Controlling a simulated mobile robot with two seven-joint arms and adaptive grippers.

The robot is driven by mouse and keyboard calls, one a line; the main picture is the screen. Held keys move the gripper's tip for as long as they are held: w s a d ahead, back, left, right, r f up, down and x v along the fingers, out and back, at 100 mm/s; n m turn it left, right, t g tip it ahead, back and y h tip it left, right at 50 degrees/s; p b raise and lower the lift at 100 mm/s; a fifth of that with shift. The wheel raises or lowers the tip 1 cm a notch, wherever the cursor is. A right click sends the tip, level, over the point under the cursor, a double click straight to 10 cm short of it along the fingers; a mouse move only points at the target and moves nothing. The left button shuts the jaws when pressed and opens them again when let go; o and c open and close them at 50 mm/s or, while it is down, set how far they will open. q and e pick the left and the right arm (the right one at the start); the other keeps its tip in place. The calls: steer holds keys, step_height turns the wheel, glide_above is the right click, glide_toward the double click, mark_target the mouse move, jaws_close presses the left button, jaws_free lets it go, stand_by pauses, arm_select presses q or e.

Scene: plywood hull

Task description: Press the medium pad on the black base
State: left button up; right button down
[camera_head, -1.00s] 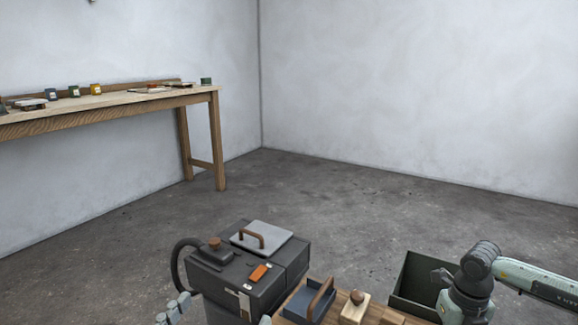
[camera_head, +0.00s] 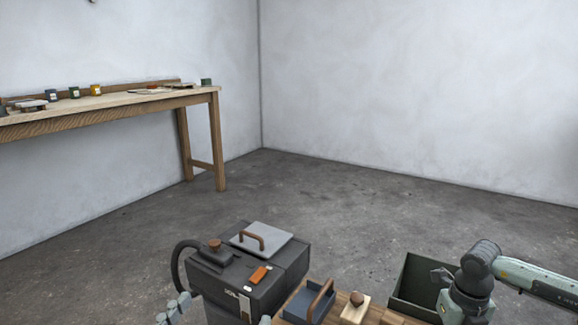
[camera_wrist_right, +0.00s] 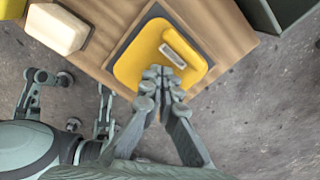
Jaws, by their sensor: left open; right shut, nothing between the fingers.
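In the right wrist view a yellow pad (camera_wrist_right: 137,62) with rounded corners lies on a flat dark base (camera_wrist_right: 154,12) on a wooden top. A raised yellow block with a grey label (camera_wrist_right: 172,54) sits on it. My right gripper (camera_wrist_right: 161,76) is shut and empty, its tips over the pad's near edge; I cannot tell whether they touch it. The head view does not show this pad or my right fingers. My left gripper (camera_head: 222,309) is open at the bottom of the head view, in front of a black box (camera_head: 262,295).
The black box carries a grey lid (camera_head: 262,239) with a brown handle and an orange piece (camera_head: 258,275). Right of it are a blue-grey tray (camera_head: 296,305), a cream block (camera_head: 355,312) and a dark open bin (camera_head: 415,275). A long table (camera_head: 150,98) stands against the wall.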

steer(key=shift+r+p, duration=1.85)
steer(key=shift+r, duration=1.2)
steer(key=shift+f, duration=0.1)
